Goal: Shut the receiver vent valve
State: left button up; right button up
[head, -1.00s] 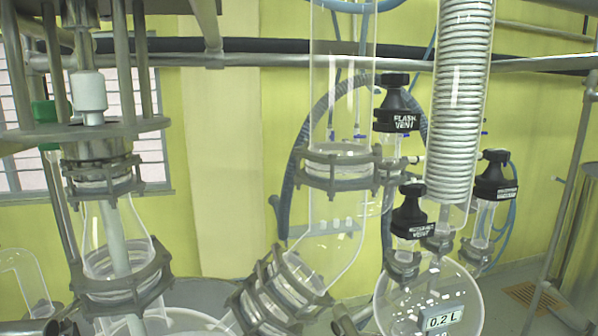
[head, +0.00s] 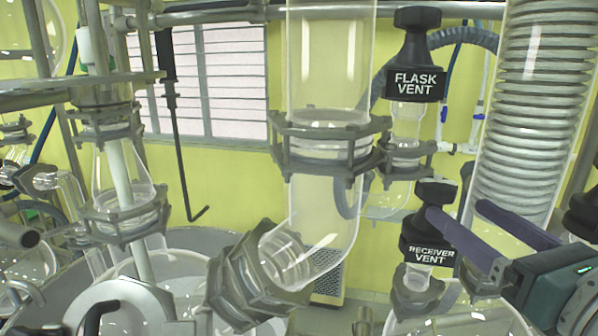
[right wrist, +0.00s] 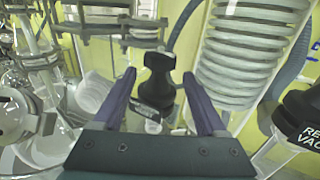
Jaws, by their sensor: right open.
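The receiver vent valve (head: 428,247) is a black knob with a white "RECEIVER VENT" label. It stands upright on a glass neck above the receiver flask (head: 460,318). My right gripper (head: 456,208) is open and comes in from the right at the height of this knob. One finger overlaps the knob's upper right in the head view. In the right wrist view the black knob (right wrist: 157,80) stands between the two spread fingers of my right gripper (right wrist: 159,75), with gaps on both sides. I cannot tell whether a finger touches it. My left gripper is not in view.
The flask vent valve (head: 415,65) is above and behind, beside a clamped glass tube (head: 328,60). A coil condenser (head: 530,110) rises close behind my right gripper. Another black valve (right wrist: 302,118) is at the right in the right wrist view. Metal clamps crowd the left.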

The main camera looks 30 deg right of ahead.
aim_at(421, 183)
jog(key=p+x, duration=0.2)
jog(key=x, duration=0.6)
jog(key=shift+w+r+p, duration=0.1)
jog(key=shift+w+p, duration=0.25)
jog(key=shift+w+d, duration=0.15)
jog(key=shift+w, duration=0.3)
jog(key=shift+c, duration=1.3)
jog(key=c, duration=0.8)
